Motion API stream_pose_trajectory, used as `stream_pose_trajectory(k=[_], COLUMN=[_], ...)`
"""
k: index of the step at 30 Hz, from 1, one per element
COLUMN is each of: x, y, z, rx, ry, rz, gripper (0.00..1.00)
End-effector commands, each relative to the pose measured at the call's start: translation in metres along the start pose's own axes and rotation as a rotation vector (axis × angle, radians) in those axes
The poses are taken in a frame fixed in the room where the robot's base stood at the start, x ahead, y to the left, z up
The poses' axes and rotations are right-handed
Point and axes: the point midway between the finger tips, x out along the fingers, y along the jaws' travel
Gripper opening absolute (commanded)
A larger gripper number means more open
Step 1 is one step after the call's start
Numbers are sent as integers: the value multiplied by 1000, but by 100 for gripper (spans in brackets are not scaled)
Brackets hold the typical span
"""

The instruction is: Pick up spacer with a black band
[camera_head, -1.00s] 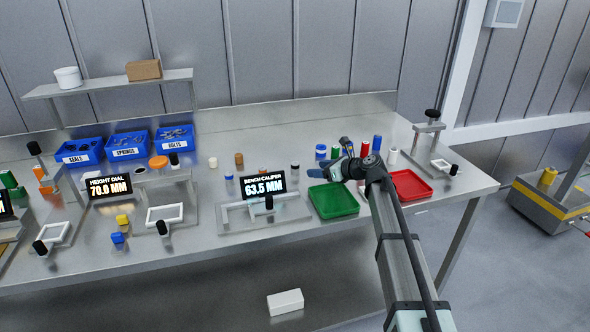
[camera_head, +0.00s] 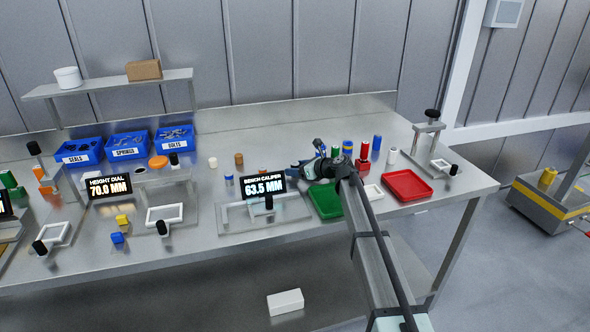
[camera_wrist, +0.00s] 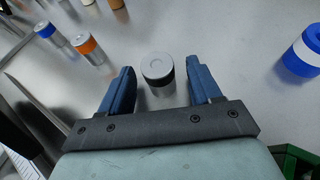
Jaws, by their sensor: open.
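In the wrist view, a grey metal spacer with a black band (camera_wrist: 157,69) stands upright on the bench, between the two blue fingers of my open gripper (camera_wrist: 161,78). A gap shows between it and each finger; how far below the fingertips it stands cannot be told. In the head view my gripper (camera_head: 297,171) is low over the bench, just right of the bench caliper display (camera_head: 264,186); the spacer cannot be made out there. Similar spacers with an orange band (camera_wrist: 89,47) and a blue band (camera_wrist: 46,31) stand to the left in the wrist view.
A blue and white cylinder (camera_wrist: 304,54) stands right of my gripper. A green tray (camera_head: 326,203) lies close below my arm, and a red tray (camera_head: 407,186) lies farther right. Several coloured cylinders stand behind, including a red one (camera_head: 364,151).

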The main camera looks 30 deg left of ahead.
Motion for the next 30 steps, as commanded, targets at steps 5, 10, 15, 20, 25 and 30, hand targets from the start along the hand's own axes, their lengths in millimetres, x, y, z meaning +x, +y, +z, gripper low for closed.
stream_pose_trajectory(k=[5, 10, 15, 20, 25, 30], x=[1, 1, 1, 1, 1, 0], y=[0, 0, 0, 0, 0, 0], z=[0, 0, 0, 0, 0, 0], rx=[0, 0, 0, 0, 0, 0], ry=[0, 0, 0, 0, 0, 0], rz=[0, 0, 0, 0, 0, 0], gripper=[63, 51, 34, 19, 3, 3])
